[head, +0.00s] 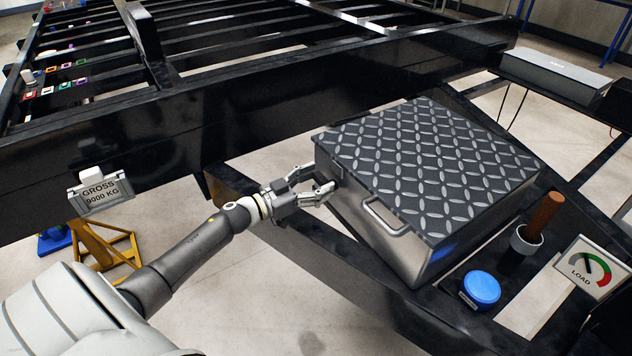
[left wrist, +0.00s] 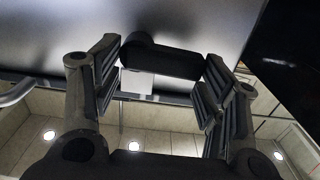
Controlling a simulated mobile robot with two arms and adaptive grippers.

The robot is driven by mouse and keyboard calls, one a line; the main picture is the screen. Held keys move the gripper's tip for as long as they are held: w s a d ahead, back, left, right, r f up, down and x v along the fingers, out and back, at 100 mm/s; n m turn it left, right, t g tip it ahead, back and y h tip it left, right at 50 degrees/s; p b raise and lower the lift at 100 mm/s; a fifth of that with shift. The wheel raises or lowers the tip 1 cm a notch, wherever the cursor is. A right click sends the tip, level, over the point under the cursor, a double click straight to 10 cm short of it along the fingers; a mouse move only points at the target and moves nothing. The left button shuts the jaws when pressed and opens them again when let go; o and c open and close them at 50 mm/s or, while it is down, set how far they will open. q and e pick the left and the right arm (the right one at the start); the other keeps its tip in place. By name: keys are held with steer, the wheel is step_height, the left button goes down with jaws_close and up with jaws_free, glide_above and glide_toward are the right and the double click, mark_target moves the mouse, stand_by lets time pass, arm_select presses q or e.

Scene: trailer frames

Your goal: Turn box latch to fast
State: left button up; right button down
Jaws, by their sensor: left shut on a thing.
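The metal box (head: 440,160) has a black diamond-plate lid and bare silver sides, and sits on the black trailer frame. My left gripper (head: 322,178) is at the box's left side, near the upper edge. In the left wrist view, the box latch (left wrist: 160,58) is a black bar with a rounded left end, lying roughly level between the finger pads of my left gripper (left wrist: 163,72). The gripper is shut on the latch. In the head view the fingers mostly hide the latch. My right gripper is not in view.
A bar handle (head: 386,218) sticks out from the box's front side. A blue round button (head: 481,289), a wooden-handled tool in a cup (head: 540,220) and a load gauge (head: 590,268) are at the right. A gross-weight plate (head: 101,192) is on the left beam.

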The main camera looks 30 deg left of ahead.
arm_select(q)
steer(key=m, duration=0.2)
steer(key=r+m+p, duration=0.1)
steer(key=m, duration=0.1)
steer(key=shift+d+r, duration=0.1)
steer(key=m, duration=0.3)
steer(key=shift+s+d+r, duration=0.1)
steer(key=shift+d+r, duration=0.1)
steer(key=m, duration=0.3)
steer(key=shift+s+d+r, duration=0.1)
steer(key=shift+d+r, duration=0.05)
steer(key=shift+d, duration=0.1)
steer(key=m, duration=0.2)
steer(key=d+m+b, duration=0.1)
steer(key=m, duration=0.1)
steer(key=shift+s, duration=0.2)
steer(key=m, duration=0.1)
steer(key=m+b, duration=0.1)
steer(key=shift+s+d+m, duration=0.1)
steer(key=shift+d+m, duration=0.15)
steer(key=shift+m, duration=0.45)
steer(key=shift+d, duration=0.1)
steer(key=o, duration=0.9)
steer(key=shift+o, duration=0.2)
steer(key=shift+s+d, duration=0.1)
